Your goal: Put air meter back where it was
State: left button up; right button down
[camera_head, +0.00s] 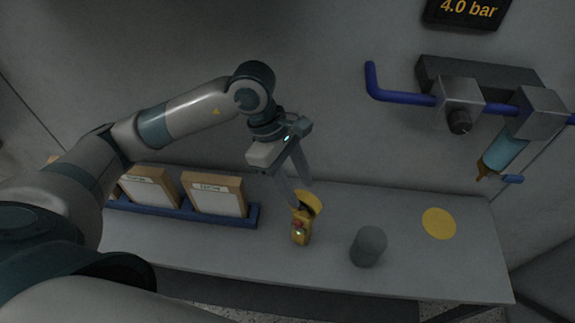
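The air meter appears to be the small yellow handheld device (300,229) with a red and a green spot on its front, standing on the grey bench. A yellow rounded piece (311,201) shows just behind its top; I cannot tell whether it is part of the device. My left gripper (302,195) points down just above and behind the device. Its two fingers are apart, with the tips close to the yellow piece; contact is unclear. A flat yellow disc (439,223) lies bare on the bench at the right. My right gripper is out of view.
A dark grey cylinder (368,246) stands between the device and the disc. Blue pipework (405,98) with a valve block (460,100) and a display (468,10) reading 4.0 bar are on the wall.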

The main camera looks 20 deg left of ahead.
pick_arm(q)
jog(key=b+v, duration=0.1)
jog(key=v, duration=0.5)
jog(key=shift+a+r+b, duration=0.2)
jog(key=shift+r+b, duration=0.05)
jog(key=shift+b, duration=0.05)
jog(key=shift+d, duration=0.1)
